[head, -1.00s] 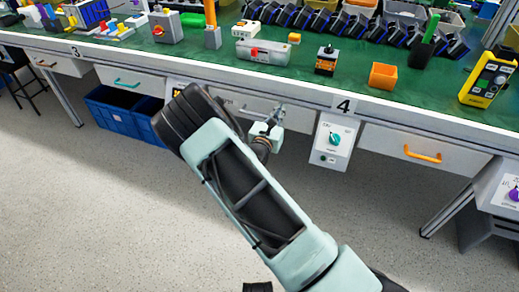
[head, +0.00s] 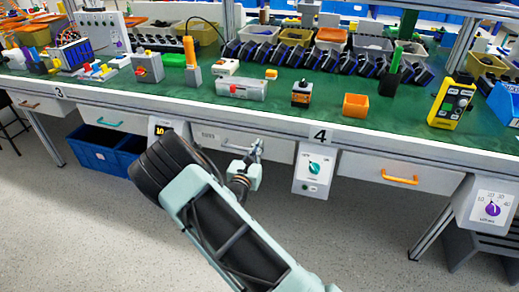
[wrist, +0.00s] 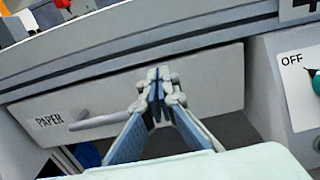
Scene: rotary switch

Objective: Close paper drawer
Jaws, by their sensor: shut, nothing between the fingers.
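The paper drawer (head: 222,137) is a light grey front under the workbench, left of the number 4. The wrist view shows its PAPER label (wrist: 50,121) and grey bar handle (wrist: 92,121). I cannot tell exactly how far the drawer stands out. My gripper (head: 258,146) is at the right part of the drawer front. In the wrist view its shut fingertips (wrist: 158,76) are right of the handle, over the drawer front, with nothing between them. Whether they touch the front is not clear.
A white switch box with a green knob (head: 314,168) hangs just right of the drawer. Further right are a drawer with an orange handle (head: 400,179) and a box with a purple knob (head: 492,209). Blue crates (head: 100,148) stand under the bench at left. The floor in front is clear.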

